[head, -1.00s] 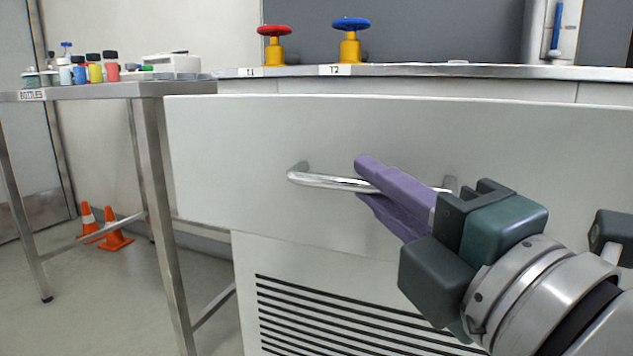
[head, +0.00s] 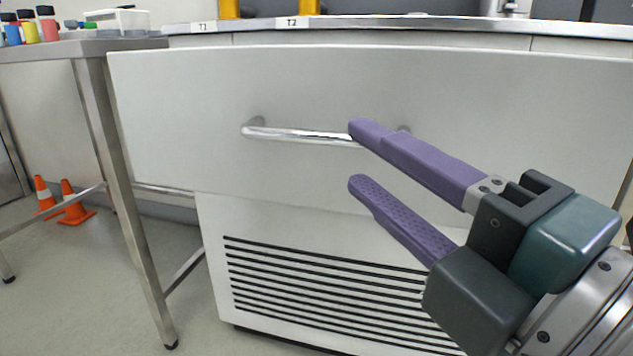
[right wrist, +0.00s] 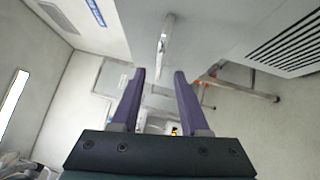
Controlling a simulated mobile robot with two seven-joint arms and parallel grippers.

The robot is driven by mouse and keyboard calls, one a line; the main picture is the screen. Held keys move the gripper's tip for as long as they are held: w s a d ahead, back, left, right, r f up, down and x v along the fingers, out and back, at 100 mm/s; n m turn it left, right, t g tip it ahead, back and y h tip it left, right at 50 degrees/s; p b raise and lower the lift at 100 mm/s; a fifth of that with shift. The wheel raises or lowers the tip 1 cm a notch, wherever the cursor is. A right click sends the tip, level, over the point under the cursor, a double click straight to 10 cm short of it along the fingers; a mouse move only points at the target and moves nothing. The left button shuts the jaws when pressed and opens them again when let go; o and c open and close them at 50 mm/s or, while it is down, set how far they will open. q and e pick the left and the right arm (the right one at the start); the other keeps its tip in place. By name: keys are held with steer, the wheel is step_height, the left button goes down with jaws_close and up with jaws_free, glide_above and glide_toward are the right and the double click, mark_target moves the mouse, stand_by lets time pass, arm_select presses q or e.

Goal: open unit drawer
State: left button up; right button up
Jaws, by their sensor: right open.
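The unit drawer (head: 200,100) is a wide white front that stands forward of the vented panel below it, so it looks pulled out. Its silver bar handle (head: 295,134) runs level across the front; it also shows in the right wrist view (right wrist: 165,40), beyond the fingertips and in line with the gap between them. My right gripper (head: 357,157) is open and empty, with purple fingers. In the head view its upper fingertip hides the right part of the handle and its lower one is below the bar. I cannot tell whether either touches it.
A steel table (head: 90,46) with bottles stands at the left, its leg close to the drawer's left edge. Orange cones (head: 70,203) stand on the floor beneath. A counter (head: 400,27) with T1 and T2 labels runs above the drawer. The floor at lower left is clear.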

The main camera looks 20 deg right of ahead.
steer(key=shift+v, duration=2.05)
